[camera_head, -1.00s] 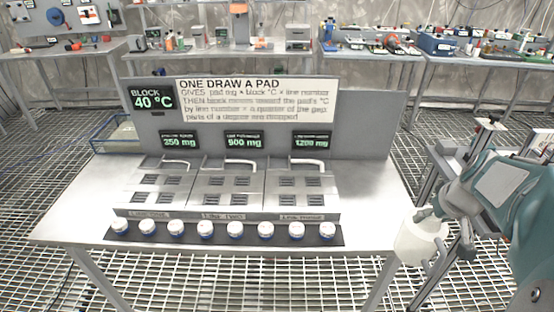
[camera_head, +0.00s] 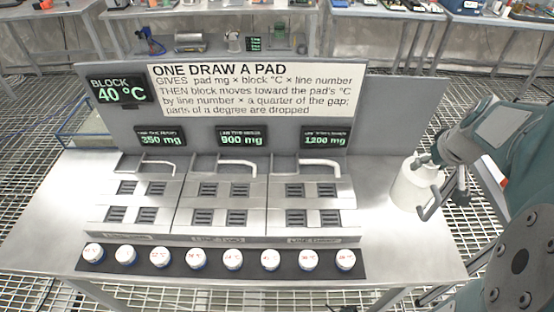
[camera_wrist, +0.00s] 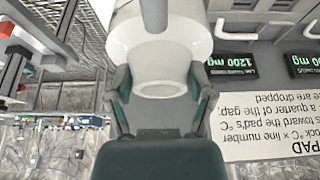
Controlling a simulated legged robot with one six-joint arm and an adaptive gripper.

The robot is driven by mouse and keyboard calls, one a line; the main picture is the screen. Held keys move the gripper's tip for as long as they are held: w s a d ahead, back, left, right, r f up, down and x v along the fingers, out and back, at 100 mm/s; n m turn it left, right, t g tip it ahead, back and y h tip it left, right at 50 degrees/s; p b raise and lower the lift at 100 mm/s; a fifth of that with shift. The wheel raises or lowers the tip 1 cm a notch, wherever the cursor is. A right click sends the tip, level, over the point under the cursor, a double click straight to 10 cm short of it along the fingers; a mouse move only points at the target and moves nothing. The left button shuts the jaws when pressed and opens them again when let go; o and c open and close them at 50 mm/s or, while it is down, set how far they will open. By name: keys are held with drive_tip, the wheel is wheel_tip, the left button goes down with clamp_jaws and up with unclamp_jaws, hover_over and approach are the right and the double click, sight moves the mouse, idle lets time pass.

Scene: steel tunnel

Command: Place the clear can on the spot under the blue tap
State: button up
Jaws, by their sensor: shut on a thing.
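My gripper (camera_head: 427,185) is shut on a pale, whitish can (camera_head: 408,190) at the right of the head view. The can is roughly upright over the right end of the metal table, beside the panel; I cannot tell whether it touches the tabletop. In the wrist view my fingers (camera_wrist: 162,88) hold the can (camera_wrist: 158,38) from both sides. Three pale bent spouts stand on the table unit: left (camera_head: 146,164), middle (camera_head: 238,166) and right (camera_head: 321,168). None looks clearly blue, and I cannot make out which spot is meant.
A grey panel with a sign (camera_head: 255,90) and a display reading 40 °C (camera_head: 118,92) stands behind the slotted plates (camera_head: 222,205). Several white-lidded jars (camera_head: 233,259) line the front. Bare tabletop (camera_head: 400,240) lies right of the plates.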

drive_tip(key=shift+w+d, duration=0.15)
drive_tip(key=shift+w, duration=0.3)
drive_tip(key=w+a+f, duration=0.1)
drive_tip(key=w+f, duration=1.2)
drive_tip(key=shift+w+a, duration=0.4)
drive_tip(key=o, duration=1.3)
drive_tip(key=shift+f, duration=0.1)
